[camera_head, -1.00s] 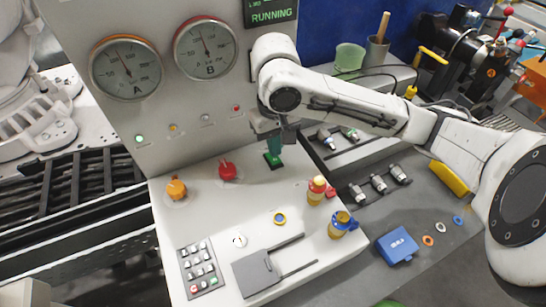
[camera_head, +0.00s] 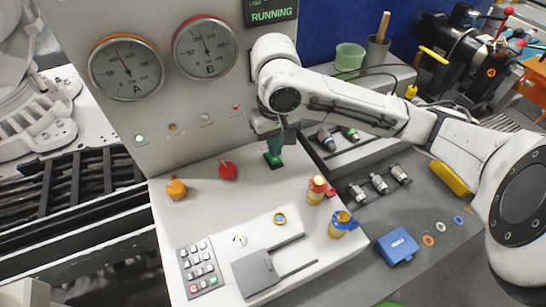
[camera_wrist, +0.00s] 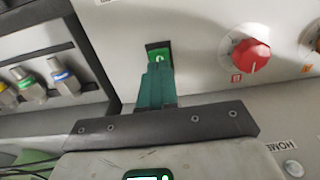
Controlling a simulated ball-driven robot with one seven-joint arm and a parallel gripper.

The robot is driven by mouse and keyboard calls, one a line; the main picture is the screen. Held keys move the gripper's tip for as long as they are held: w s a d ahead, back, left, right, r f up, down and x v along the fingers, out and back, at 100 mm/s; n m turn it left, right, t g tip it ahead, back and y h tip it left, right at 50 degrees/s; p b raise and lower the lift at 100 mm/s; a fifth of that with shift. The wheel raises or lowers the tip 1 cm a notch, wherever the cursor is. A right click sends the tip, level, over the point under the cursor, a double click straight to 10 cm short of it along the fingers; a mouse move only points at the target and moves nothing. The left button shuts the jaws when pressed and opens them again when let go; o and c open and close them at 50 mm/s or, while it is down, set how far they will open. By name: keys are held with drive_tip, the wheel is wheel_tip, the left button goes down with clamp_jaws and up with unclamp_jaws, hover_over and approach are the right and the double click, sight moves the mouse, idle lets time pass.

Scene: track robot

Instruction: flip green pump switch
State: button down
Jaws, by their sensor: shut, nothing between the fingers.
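The green pump switch (camera_wrist: 159,50) sits on the sloping panel. It has a dark surround and a bright green part with a small light mark. In the head view the green switch (camera_head: 273,163) is largely covered by my gripper. My gripper (camera_head: 274,156) has dark green fingers that are shut and empty, with the tips at or just above the switch. In the wrist view the gripper's fingers (camera_wrist: 157,78) stand together right before the switch and overlap its lower part. I cannot tell whether they touch it or which way the switch is set.
A red knob (camera_head: 228,171) and an orange knob (camera_head: 176,189) stand left of the switch. Red-and-yellow (camera_head: 316,190) and blue-and-yellow (camera_head: 342,224) fittings stand to the lower right. Gauges and a RUNNING display (camera_head: 271,10) are on the upright panel behind.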

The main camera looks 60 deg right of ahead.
drive_tip(key=shift+f+b, duration=0.85)
drive_tip(key=shift+f, duration=0.35)
idle(0.6)
drive_tip(key=shift+r, duration=0.15)
wheel_tip(320, 180, up, 7)
drive_tip(key=p, duration=0.7)
idle(0.6)
